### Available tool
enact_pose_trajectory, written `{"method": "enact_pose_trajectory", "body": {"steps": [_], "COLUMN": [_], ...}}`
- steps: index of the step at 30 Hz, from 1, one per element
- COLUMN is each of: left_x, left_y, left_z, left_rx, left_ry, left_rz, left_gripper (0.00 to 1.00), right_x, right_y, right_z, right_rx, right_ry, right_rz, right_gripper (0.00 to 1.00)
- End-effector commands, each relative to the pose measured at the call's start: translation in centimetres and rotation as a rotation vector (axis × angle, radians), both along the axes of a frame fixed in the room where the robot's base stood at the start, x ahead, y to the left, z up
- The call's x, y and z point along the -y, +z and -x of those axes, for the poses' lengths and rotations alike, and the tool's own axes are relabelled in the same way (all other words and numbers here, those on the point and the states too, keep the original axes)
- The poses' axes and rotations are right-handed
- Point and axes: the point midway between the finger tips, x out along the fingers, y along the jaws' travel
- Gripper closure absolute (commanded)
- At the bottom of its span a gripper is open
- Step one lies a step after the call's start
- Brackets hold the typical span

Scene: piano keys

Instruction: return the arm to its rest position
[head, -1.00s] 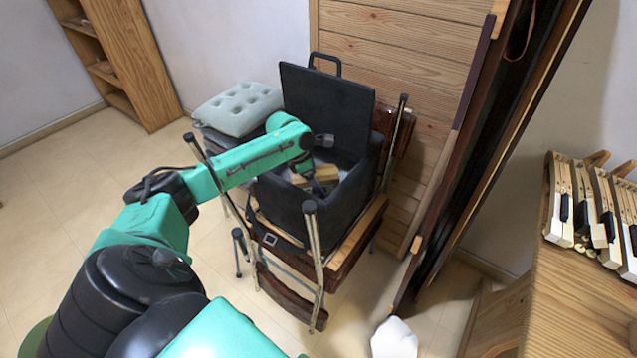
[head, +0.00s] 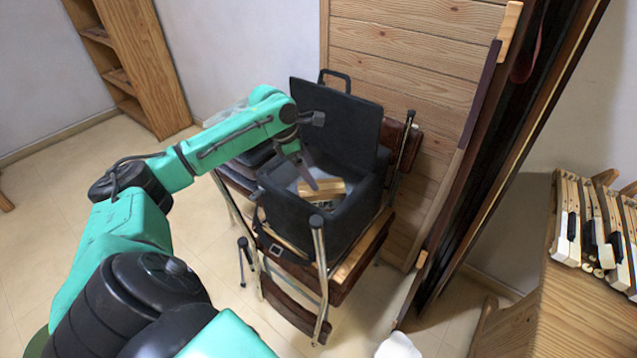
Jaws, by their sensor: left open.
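My left arm reaches in from the left in teal and black. Its gripper (head: 307,172) is open and empty, pointing down over the open black case (head: 303,228). Wooden pieces (head: 321,189) lie inside the case, just below the fingertips. I cannot tell whether the fingers touch them; they look apart. My right gripper is not in view.
The case, its lid (head: 337,124) raised, rests on an upturned chair (head: 320,262) with metal legs sticking up. Wooden planks (head: 398,60) lean behind it. Piano keys (head: 588,226) lie on a wooden surface (head: 577,308) at right. A bookcase (head: 145,75) stands at back left.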

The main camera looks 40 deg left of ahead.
Motion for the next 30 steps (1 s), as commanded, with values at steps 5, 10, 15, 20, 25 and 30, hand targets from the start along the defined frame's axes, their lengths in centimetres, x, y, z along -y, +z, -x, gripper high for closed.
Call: {"method": "enact_pose_trajectory", "body": {"steps": [5, 10, 15, 20, 25, 30], "left_x": [-0.2, -0.2, -0.2, -0.2, -0.2, -0.2], "left_y": [0.8, 0.7, 0.7, 1.3, 5.2, 8.0], "left_z": [0.2, 0.2, 0.2, 0.2, 0.2, 0.2], "left_rx": [0.0, -0.001, -0.001, 0.0, 0.0, -0.001], "left_ry": [-0.001, 0.0, 0.0, 0.0, 0.0, 0.0], "left_rz": [0.0, 0.001, 0.001, 0.0, 0.0, 0.001], "left_gripper": [0.0, 0.0, 0.0, 0.0, 0.0, 0.0], "right_x": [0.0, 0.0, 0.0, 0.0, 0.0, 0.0], "right_y": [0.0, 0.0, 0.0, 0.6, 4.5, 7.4], "right_z": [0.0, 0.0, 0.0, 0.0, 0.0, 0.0], "right_rx": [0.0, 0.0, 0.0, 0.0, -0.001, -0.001], "right_ry": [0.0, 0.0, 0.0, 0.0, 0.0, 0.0], "right_rz": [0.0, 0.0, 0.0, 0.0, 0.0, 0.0], "right_gripper": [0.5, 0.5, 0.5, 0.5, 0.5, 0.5]}}
